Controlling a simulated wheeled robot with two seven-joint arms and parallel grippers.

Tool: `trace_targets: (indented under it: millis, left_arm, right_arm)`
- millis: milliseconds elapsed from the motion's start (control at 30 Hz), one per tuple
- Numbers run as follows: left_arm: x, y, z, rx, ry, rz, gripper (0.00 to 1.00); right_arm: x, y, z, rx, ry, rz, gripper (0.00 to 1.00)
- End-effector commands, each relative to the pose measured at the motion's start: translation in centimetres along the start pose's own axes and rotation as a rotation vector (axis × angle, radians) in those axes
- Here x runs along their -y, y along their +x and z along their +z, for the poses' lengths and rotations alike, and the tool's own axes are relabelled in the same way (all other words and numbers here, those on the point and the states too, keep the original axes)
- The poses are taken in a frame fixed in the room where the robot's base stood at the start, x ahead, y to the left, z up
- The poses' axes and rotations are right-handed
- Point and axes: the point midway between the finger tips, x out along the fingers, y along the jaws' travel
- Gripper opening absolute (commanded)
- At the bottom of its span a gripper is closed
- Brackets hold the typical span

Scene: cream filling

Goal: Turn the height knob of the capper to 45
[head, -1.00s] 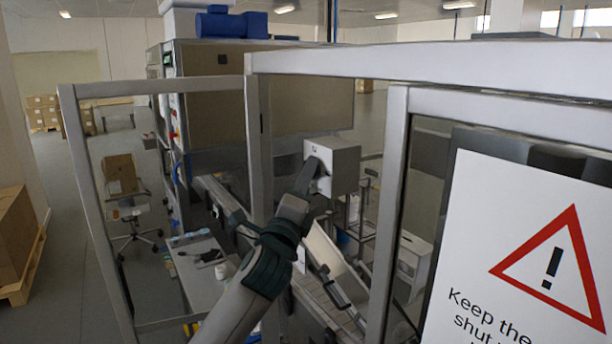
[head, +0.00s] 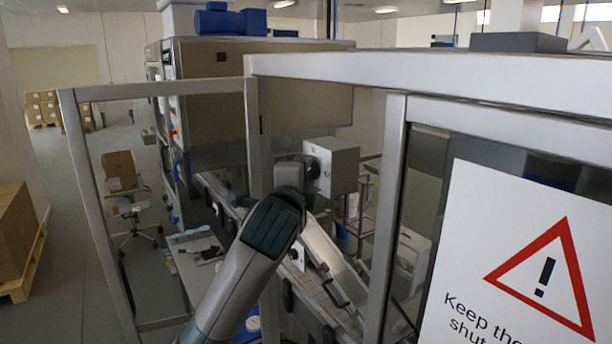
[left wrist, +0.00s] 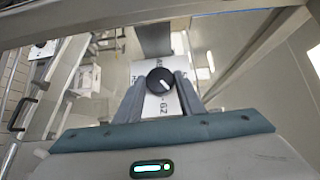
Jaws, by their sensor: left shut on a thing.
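The black round height knob (left wrist: 158,81) shows in the left wrist view, with a short white mark on its face. It sits on a white plate (left wrist: 150,108) with printed characters too small to read surely. My left gripper (left wrist: 161,86) is shut on the knob, one grey finger on each side. In the head view, the capper's pale box (head: 338,168) stands behind the frame post. My left gripper (head: 298,171) is at its left face there, partly hidden by my wrist. The knob's exact setting cannot be read. My right gripper is not in view.
A metal guard frame (head: 257,135) stands around my left arm, with a top rail (head: 430,70) above. A panel with a warning sign (head: 535,255) fills the right. A conveyor (head: 325,275) runs below the box. A chair (head: 125,195) stands far left.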

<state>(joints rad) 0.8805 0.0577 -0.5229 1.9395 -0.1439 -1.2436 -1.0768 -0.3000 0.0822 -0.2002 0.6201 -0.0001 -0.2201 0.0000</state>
Motion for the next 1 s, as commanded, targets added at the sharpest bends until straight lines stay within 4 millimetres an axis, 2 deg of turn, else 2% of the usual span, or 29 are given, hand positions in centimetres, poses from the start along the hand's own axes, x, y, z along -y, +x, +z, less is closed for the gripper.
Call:
trace_targets:
  millis: [400,433,500,1000]
  left_arm:
    - [-0.10,0.04,0.02,0.000,-0.010,0.013,0.13]
    - [-0.10,0.04,0.02,0.000,-0.010,0.013,0.38]
    - [-0.10,0.04,0.03,0.000,-0.010,0.013,0.54]
    - [-0.09,-0.64,0.02,0.000,-0.010,0.009,0.54]
  right_arm:
    - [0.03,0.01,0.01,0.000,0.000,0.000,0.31]
    - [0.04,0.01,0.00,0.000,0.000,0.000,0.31]
    - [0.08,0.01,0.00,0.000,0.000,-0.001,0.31]
    - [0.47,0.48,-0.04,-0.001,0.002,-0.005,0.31]
